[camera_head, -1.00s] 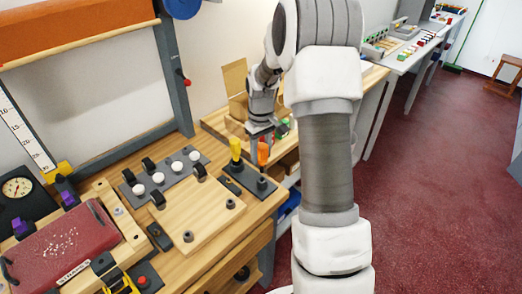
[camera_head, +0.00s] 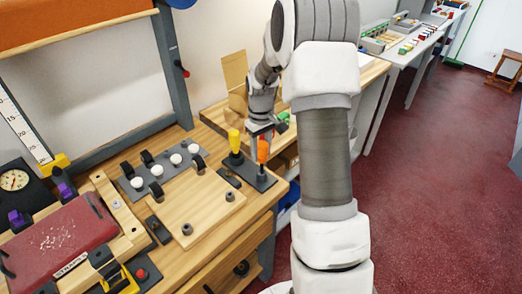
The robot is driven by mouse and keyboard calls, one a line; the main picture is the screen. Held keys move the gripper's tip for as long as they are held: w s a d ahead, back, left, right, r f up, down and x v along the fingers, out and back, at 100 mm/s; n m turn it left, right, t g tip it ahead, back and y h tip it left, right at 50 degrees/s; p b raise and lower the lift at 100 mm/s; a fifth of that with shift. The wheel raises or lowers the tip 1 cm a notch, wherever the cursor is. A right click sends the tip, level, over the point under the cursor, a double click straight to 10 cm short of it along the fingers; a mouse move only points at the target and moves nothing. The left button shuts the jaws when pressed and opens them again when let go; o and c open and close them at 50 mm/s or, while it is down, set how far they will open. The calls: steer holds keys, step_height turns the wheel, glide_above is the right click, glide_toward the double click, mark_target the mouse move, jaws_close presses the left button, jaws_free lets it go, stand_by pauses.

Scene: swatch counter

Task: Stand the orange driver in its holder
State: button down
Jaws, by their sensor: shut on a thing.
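The orange driver (camera_head: 263,151) is upright under my gripper (camera_head: 261,132), which is shut on its handle. Its thin shaft points down over the right part of the dark grey holder (camera_head: 250,171) on the wooden bench. The shaft's lower end meets the holder in the picture; I cannot tell whether it is inside the hole or just above it. A yellow driver (camera_head: 235,140) stands upright at the holder's left part, beside the orange one.
A wooden board (camera_head: 198,205) with dark knobs lies left of the holder. Behind it is a dark strip with white balls (camera_head: 157,170). A cardboard box (camera_head: 235,78) stands behind my gripper. The bench's right edge is close to the holder.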

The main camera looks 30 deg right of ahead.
mark_target(261, 169)
steer(key=shift+f+b, duration=0.45)
steer(key=shift+f, duration=0.25)
stand_by(0.6)
steer(key=shift+f+b, duration=0.4)
steer(key=shift+f, duration=0.2)
steer(key=shift+f, duration=0.1)
steer(key=shift+f+b, duration=0.5)
steer(key=shift+f, duration=0.15)
stand_by(0.4)
steer(key=shift+c, duration=1.6)
jaws_free()
steer(key=shift+o, duration=0.3)
steer(key=shift+o, duration=1.3)
